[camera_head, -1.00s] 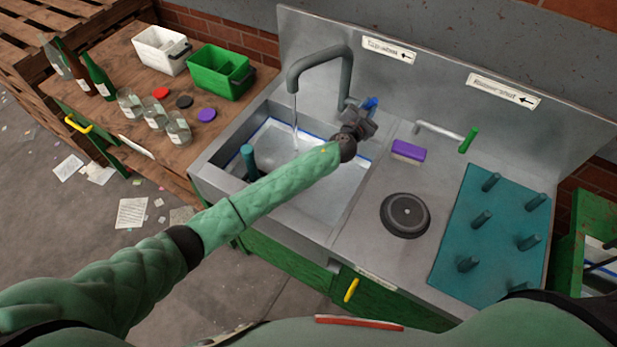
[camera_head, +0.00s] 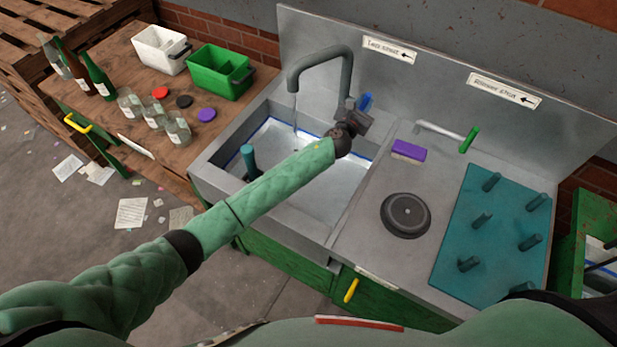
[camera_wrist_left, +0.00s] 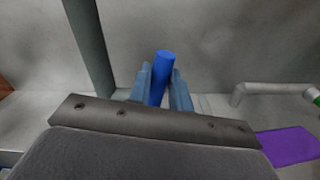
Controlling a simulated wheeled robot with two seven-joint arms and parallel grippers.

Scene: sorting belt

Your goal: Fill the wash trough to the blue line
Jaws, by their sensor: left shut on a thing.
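The wash trough (camera_head: 222,148) is a grey metal basin with clear water (camera_head: 325,185) in it. A blue line (camera_head: 278,124) runs along its inner wall; the exact water level against it is hard to tell, and my arm hides part of the basin. A thin stream falls from the grey tap spout (camera_head: 293,82). My left gripper (camera_head: 364,108) is at the tap's base, shut on the blue tap lever (camera_head: 366,101). In the left wrist view the blue lever (camera_wrist_left: 160,78) stands nearly upright between the two fingers (camera_wrist_left: 161,90). My right gripper is out of view.
A teal upright post (camera_head: 248,160) stands in the trough's left side. Right of the trough are a purple sponge (camera_head: 409,151), a round black disc (camera_head: 405,215), a green-handled side pipe (camera_head: 469,140) and a teal peg mat (camera_head: 490,235). Bins and glassware stand on the left table (camera_head: 215,130).

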